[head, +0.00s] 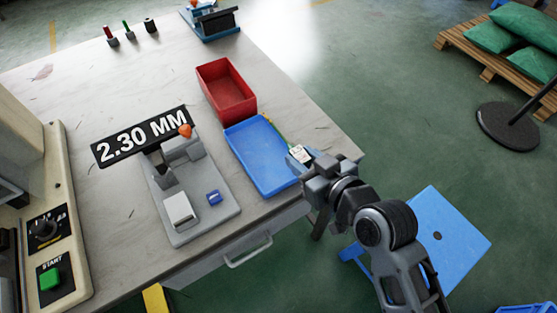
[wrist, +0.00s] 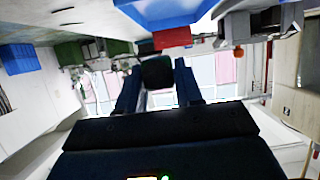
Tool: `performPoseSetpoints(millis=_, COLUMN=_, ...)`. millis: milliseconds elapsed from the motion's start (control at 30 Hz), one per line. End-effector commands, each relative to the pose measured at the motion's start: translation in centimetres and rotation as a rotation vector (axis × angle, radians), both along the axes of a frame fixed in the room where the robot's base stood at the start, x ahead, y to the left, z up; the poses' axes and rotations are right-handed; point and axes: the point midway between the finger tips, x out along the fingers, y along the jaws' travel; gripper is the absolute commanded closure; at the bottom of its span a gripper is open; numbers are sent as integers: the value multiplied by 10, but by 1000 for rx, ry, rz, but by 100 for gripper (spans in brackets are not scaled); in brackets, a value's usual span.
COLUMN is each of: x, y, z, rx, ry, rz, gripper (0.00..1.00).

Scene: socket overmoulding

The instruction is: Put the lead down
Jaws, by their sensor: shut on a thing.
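My gripper (head: 303,161) is at the right edge of the blue tray (head: 240,133), by the table's right side. It is shut on the lead, whose pale end (head: 298,152) with small dark marks shows at the fingers. A thin green-yellow cable (head: 277,127) runs from it up and left along the tray's far right rim. I cannot tell whether the lead touches the tray. In the wrist view a dark block (wrist: 158,72) sits between the two blue fingers. The tray floor looks empty.
A red bin (head: 227,90) stands just behind the tray. To the left is a grey fixture (head: 190,195) with a small blue part (head: 213,197) and a "2.30 MM" sign (head: 140,137). A control box (head: 45,240) stands far left. A blue stool (head: 440,235) is on the floor at right.

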Motion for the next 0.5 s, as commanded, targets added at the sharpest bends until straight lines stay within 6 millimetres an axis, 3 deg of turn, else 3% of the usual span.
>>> performPoseSetpoints(millis=200, x=21, y=38, z=-24, rx=0, ry=0, rz=3, gripper=99)
performPoseSetpoints(millis=500, x=29, y=53, z=-44, rx=-2, ry=1, rz=1, gripper=99)
